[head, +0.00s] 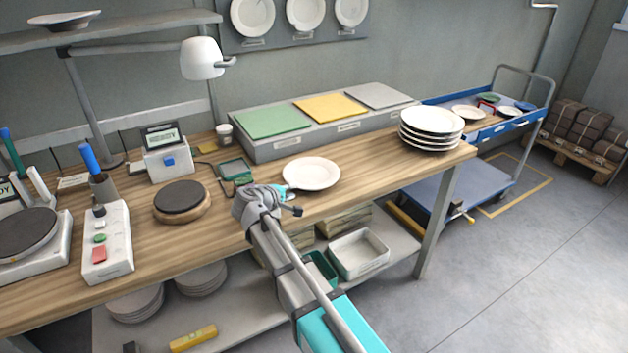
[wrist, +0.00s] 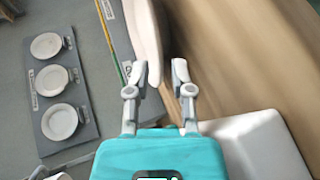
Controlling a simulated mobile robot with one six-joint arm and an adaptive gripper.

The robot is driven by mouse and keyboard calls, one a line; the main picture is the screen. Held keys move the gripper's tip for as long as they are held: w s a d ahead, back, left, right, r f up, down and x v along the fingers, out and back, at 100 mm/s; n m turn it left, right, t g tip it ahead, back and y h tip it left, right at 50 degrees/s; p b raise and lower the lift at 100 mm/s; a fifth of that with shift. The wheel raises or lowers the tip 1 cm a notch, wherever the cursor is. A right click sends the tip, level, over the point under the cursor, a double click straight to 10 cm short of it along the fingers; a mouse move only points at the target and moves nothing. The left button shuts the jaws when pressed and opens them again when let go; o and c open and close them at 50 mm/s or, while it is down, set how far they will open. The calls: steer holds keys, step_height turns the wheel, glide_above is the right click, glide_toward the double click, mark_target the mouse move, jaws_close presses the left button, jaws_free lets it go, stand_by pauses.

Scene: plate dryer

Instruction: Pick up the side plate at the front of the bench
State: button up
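The side plate (head: 312,173) is white and round and lies near the front edge of the wooden bench in the head view. My gripper (head: 287,194) is at the plate's near left rim. In the wrist view, the plate (wrist: 146,38) shows nearly edge-on, and its rim reaches between the two fingers of my gripper (wrist: 160,72). The fingers are apart, with the rim closer to the left finger and a gap to the right one. I cannot tell whether the left finger touches the plate.
A stack of several plates (head: 431,127) stands at the bench's right end. A grey box with coloured panels (head: 286,146) lies behind the side plate. A round dark-topped disc (head: 180,197) and a small green tray (head: 234,169) are to the left. A white bin (head: 358,255) sits below.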

mark_target(300, 188)
steer(key=shift+w+d, duration=0.1)
steer(key=shift+w, duration=0.05)
steer(key=shift+b+x, duration=1)
steer(key=shift+x, duration=1.6)
jaws_close()
